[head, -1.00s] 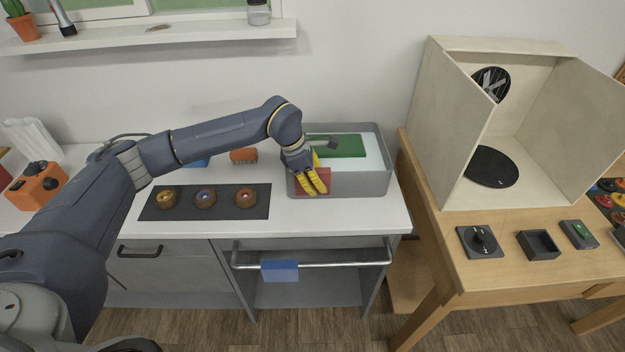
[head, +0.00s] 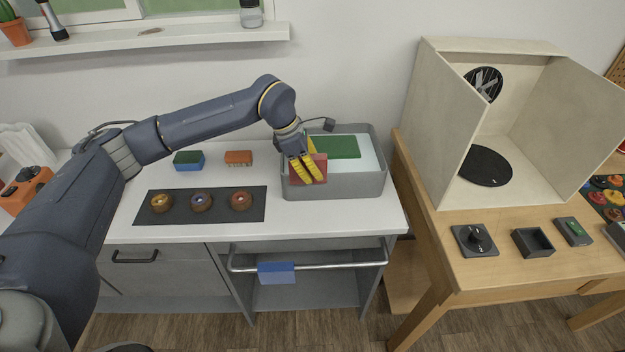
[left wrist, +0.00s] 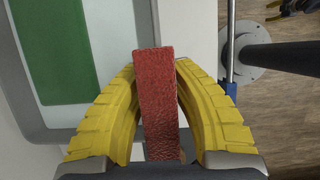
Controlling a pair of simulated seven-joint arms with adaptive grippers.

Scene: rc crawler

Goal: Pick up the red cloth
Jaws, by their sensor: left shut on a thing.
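The red cloth (head: 318,166) is between the yellow fingers of my left gripper (head: 307,180), at the front left rim of the grey basin. In the left wrist view the red cloth (left wrist: 157,100) shows edge-on as an upright strip, with a yellow finger of my left gripper (left wrist: 158,120) on each side. The gripper is shut on it. In the head view the fingers cover part of the cloth. I cannot tell whether the cloth touches the basin rim. My right gripper is in neither view.
The grey basin (head: 345,188) holds a green pad (head: 335,147). A dark mat (head: 150,216) with several round knobs lies left of it. A blue cloth (head: 276,272) hangs on the front rail (head: 340,264). A wooden table with an open box (head: 440,120) stands right.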

